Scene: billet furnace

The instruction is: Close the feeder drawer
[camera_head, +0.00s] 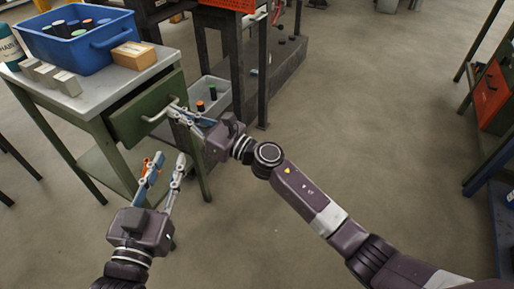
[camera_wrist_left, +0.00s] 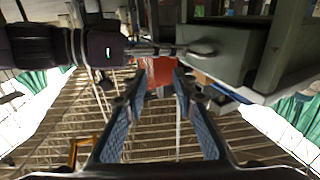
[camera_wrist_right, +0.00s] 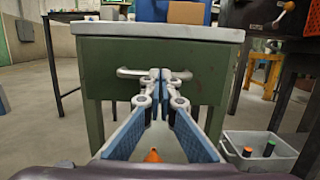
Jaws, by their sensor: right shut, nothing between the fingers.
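The green feeder drawer (camera_head: 128,112) sits under the top of the green workbench (camera_head: 62,93), and its front stands slightly out from the bench. It also shows in the left wrist view (camera_wrist_left: 228,45) and fills the middle of the right wrist view (camera_wrist_right: 110,62). Its pale bar handle (camera_head: 155,118) faces me. My right gripper (camera_head: 176,110) is shut and empty, with its fingertips at the middle of the handle (camera_wrist_right: 130,72); whether they touch the drawer front cannot be told. My left gripper (camera_head: 168,160) is open and empty, below and in front of the drawer.
On the bench stand a blue bin (camera_head: 75,50) with several cylinders, a cardboard box (camera_head: 134,55), grey blocks (camera_head: 66,83) and a bottle (camera_head: 10,45). A grey crate (camera_head: 220,100) with cylinders is on the floor beside the bench.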

